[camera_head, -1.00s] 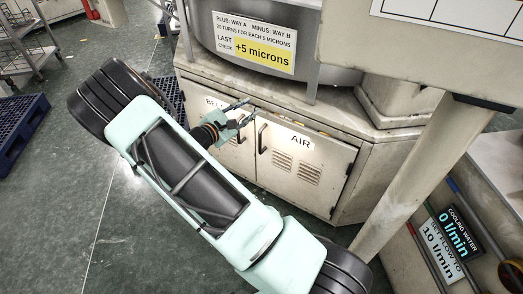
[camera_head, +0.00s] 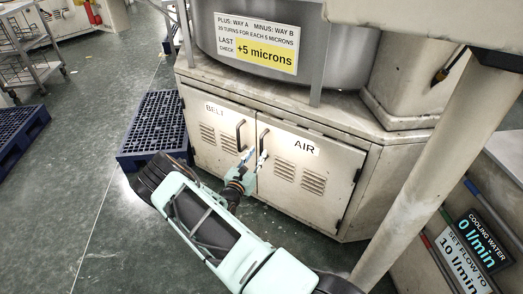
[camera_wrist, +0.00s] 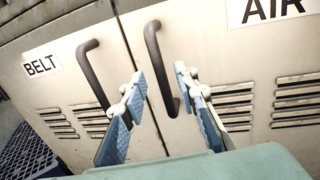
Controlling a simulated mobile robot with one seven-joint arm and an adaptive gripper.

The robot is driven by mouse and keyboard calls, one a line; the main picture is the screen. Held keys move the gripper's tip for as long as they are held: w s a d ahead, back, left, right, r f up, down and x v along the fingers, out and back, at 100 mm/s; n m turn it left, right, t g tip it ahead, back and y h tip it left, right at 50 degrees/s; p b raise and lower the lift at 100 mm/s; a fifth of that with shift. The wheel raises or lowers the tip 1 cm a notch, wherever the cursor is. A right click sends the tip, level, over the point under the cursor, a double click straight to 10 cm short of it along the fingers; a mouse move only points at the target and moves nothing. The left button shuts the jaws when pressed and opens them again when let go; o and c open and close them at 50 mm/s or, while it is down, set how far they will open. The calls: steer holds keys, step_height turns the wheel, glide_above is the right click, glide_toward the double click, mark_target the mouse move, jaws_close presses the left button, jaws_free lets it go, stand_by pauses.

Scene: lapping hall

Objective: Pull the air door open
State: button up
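The AIR door (camera_head: 326,208) is the right door of a cream cabinet and looks shut. Its dark curved handle (camera_wrist: 155,60) stands upright near the door's left edge; it also shows in the head view (camera_head: 262,140). My gripper (camera_head: 254,157) is at the handle's lower part. In the wrist view my gripper (camera_wrist: 160,78) is open, with its blue-padded fingers apart and the AIR handle seen between them. I cannot tell whether the fingertips reach past the bar or touch it.
The BELT door (camera_head: 207,140) is on the left, with its own handle (camera_wrist: 92,75) close to my left finger. A blue pallet (camera_head: 152,128) lies on the floor left of the cabinet. A slanted post (camera_head: 425,170) stands at right. Open floor lies at left.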

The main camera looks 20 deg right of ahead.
mark_target(261, 148)
steer(key=b+x, duration=0.1)
steer(key=x, duration=0.4)
jaws_close()
stand_by(0.3)
